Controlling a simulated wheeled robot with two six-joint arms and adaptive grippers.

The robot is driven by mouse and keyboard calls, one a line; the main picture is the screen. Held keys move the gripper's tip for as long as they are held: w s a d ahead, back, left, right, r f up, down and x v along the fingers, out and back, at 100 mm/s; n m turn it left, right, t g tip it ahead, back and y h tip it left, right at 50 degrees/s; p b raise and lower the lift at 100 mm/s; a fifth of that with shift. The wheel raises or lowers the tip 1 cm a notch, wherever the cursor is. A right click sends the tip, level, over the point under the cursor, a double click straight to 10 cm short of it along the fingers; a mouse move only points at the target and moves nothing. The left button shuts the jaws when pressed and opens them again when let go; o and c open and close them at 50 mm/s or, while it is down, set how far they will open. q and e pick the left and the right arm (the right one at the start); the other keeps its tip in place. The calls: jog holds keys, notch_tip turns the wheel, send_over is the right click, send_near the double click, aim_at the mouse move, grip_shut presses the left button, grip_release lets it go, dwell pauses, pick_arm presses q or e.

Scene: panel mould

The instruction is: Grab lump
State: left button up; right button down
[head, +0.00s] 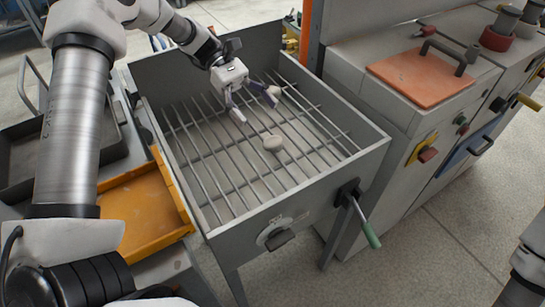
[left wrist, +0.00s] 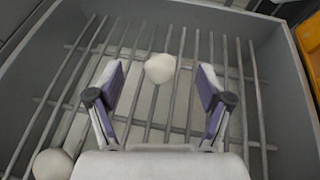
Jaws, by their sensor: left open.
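A pale rounded lump (head: 273,143) lies on the bars of a grey metal grate box (head: 376,152). A second pale lump (head: 274,91) lies further back in the box, close to one finger of my left gripper (head: 257,110). My left gripper is open and empty above the grate, with its fingers pointing down. In the left wrist view the first lump (left wrist: 160,68) shows ahead, between the spread fingertips, and apart from them. The second lump (left wrist: 52,165) is at the lower left there. My right gripper is not in view; only part of my right arm shows at the right edge.
The box walls stand around the grate, with a green-handled lever (head: 366,228) at its front corner. An orange tray (head: 140,215) is to the left. A grey cabinet with an orange plate (head: 420,75) stands at the right. Most of the grate is clear.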

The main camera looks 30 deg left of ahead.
pick_arm(q)
jog(key=b, duration=0.3)
send_near(279, 149)
jog(key=shift+s+d+f, duration=0.15)
jog(key=shift+d+f, duration=0.45)
jog(key=shift+f, duration=0.2)
jog(key=x, duration=0.5)
jog(key=r+x, duration=0.1)
jog(key=x, duration=0.1)
jog(key=shift+s+d+f+p, duration=0.15)
jog(key=shift+s+d+p, duration=0.15)
jog(key=shift+d, duration=0.25)
jog(key=c, duration=1.3)
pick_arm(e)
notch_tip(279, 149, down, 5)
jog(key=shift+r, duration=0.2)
